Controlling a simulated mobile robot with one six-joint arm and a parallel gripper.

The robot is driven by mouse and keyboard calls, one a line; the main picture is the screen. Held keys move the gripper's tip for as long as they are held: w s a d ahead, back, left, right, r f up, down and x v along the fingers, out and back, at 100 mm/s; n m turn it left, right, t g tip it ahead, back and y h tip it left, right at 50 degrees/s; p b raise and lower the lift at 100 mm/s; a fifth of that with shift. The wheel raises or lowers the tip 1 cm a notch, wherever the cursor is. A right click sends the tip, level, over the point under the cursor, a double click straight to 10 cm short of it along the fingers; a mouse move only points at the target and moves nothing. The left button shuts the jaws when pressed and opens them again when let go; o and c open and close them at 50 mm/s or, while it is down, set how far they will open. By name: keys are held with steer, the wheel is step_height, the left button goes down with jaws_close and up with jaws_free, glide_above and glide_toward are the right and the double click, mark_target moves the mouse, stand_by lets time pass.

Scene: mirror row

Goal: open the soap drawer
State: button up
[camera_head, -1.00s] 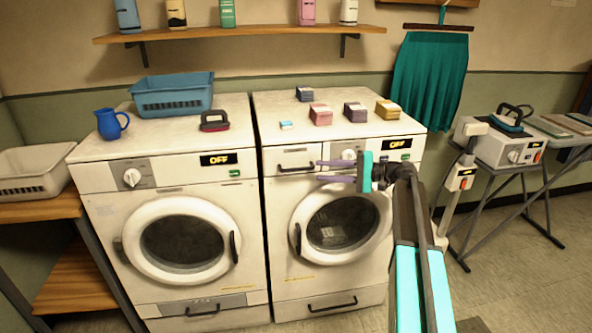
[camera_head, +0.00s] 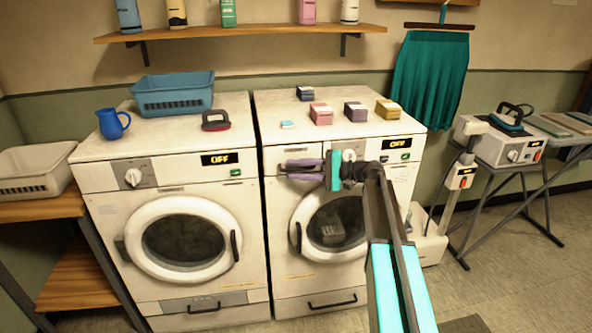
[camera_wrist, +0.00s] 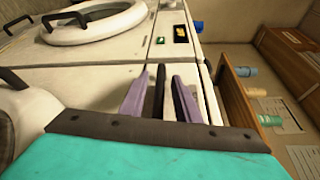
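The soap drawer (camera_head: 292,152) is the small white panel at the upper left of the right washer's front, and it looks closed. My gripper (camera_head: 300,172), with purple fingers, is in front of it at the height of its dark handle. In the wrist view my gripper (camera_wrist: 160,98) has its fingers apart, one on each side of the dark handle bar (camera_wrist: 158,88). Narrow gaps seem to show beside the bar, so the fingers do not look shut on it. My fingers hide much of the handle in the head view.
The right washer's door (camera_head: 334,222) is shut below my gripper. Small boxes (camera_head: 321,114) stand on its top. The left washer (camera_head: 180,220) stands close beside it. A blue basket (camera_head: 173,93) and a blue jug (camera_head: 112,124) are on the left washer.

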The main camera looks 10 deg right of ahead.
jaws_close()
steer(key=shift+a, duration=0.3)
steer(key=shift+d, duration=0.25)
steer(key=s, duration=1.6)
steer(key=shift+b, duration=0.3)
steer(key=shift+d, duration=0.15)
jaws_free()
